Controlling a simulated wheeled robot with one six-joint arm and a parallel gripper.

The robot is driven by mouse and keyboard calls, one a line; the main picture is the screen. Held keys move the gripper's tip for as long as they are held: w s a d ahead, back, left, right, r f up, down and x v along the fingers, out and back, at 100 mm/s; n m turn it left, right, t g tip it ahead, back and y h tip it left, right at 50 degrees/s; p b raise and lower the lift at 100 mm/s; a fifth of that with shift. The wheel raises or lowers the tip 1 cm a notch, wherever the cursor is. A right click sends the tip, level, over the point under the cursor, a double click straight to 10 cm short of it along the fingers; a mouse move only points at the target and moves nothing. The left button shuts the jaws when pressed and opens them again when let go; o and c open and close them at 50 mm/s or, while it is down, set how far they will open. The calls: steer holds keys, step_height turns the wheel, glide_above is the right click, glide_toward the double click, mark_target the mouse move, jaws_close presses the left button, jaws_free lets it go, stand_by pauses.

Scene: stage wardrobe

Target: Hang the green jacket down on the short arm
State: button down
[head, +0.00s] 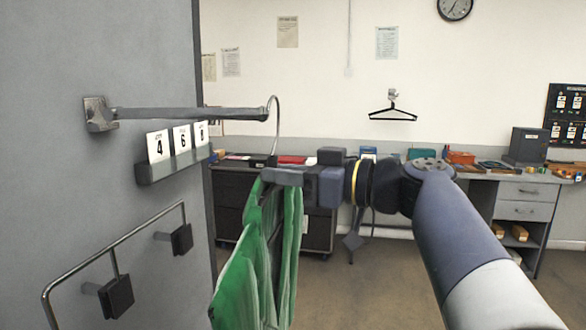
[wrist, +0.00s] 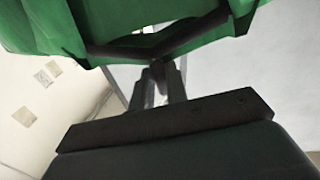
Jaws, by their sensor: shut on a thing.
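The green jacket (head: 258,250) hangs from a dark hanger below my gripper (head: 276,178). The gripper is shut on the hanger just under its hook. The thin wire hook (head: 279,122) rises above the gripper and curves at the free end of the short arm (head: 190,114), a grey bar fixed to the grey panel at left. I cannot tell whether the hook rests on the bar or is only beside its tip. In the wrist view the jacket (wrist: 130,38) and the dark hanger (wrist: 185,43) fill the top, with the fingers at the hanger's middle.
A tray with number cards (head: 181,139) is on the panel below the bar. A bent metal rail (head: 118,250) with dark blocks is lower left. An empty black hanger (head: 392,115) hangs on the far wall. Desks with drawers (head: 528,190) stand behind; open floor lies between.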

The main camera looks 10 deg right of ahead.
steer(key=shift+w+a+f, duration=0.15)
steer(key=shift+w+a, duration=0.1)
steer(key=shift+a, duration=0.45)
steer(key=shift+w+a+f, duration=0.1)
steer(key=shift+w+a, duration=0.15)
steer(key=shift+a, duration=0.4)
steer(key=shift+w+a+f, duration=0.15)
steer(key=shift+w+a, duration=0.1)
steer(key=shift+a, duration=0.45)
steer(key=c, duration=1.3)
jaws_free()
steer(key=shift+d, duration=0.15)
steer(key=shift+s+d, duration=0.15)
steer(key=shift+d, duration=0.15)
steer(key=b+v, duration=0.2)
steer(key=v, duration=0.8)
steer(key=shift+s+a, duration=0.1)
